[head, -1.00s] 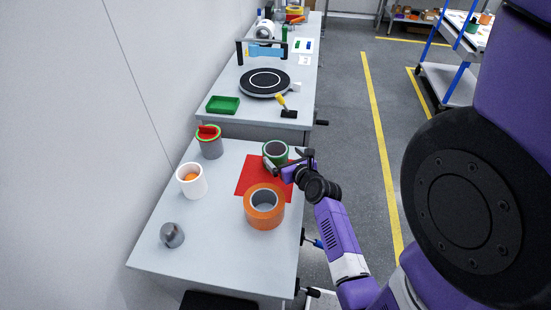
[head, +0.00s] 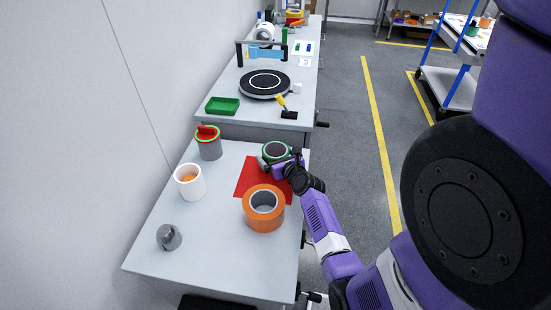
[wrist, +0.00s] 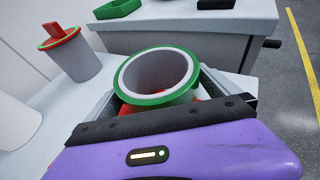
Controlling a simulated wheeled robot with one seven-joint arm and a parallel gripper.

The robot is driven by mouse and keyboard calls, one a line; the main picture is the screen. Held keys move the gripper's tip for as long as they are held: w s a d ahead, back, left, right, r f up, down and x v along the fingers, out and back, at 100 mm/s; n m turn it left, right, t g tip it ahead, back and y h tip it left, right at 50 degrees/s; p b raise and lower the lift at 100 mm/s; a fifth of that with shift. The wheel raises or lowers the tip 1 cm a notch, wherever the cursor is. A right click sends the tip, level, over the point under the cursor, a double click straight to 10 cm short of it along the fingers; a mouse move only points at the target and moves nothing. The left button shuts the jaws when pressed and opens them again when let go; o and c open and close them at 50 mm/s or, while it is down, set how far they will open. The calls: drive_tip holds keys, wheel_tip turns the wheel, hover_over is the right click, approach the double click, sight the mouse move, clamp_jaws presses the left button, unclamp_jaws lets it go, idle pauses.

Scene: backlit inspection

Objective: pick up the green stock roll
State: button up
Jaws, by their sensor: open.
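The green stock roll (head: 275,151) is a short hollow roll with a green outside and a pale inner tube. It stands upright at the back part of a red sheet (head: 252,181) on the near table. In the wrist view the green roll (wrist: 157,77) sits straight ahead, between the two fingers. My gripper (head: 279,160) is at the roll's near right side, open, with a finger on either side of it. In the wrist view my gripper (wrist: 160,92) shows its fingers at left and right of the roll; whether they touch it I cannot tell.
An orange roll (head: 264,222) stands in front of the red sheet, close to my arm. A white cup (head: 190,189), a grey canister with a red and green top (head: 209,148) and a grey knob-like piece (head: 169,237) stand to the left.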

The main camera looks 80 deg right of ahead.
drive_tip(key=c, duration=1.3)
drive_tip(key=shift+r, duration=0.1)
drive_tip(key=shift+c, duration=0.9)
drive_tip(key=shift+r, duration=0.1)
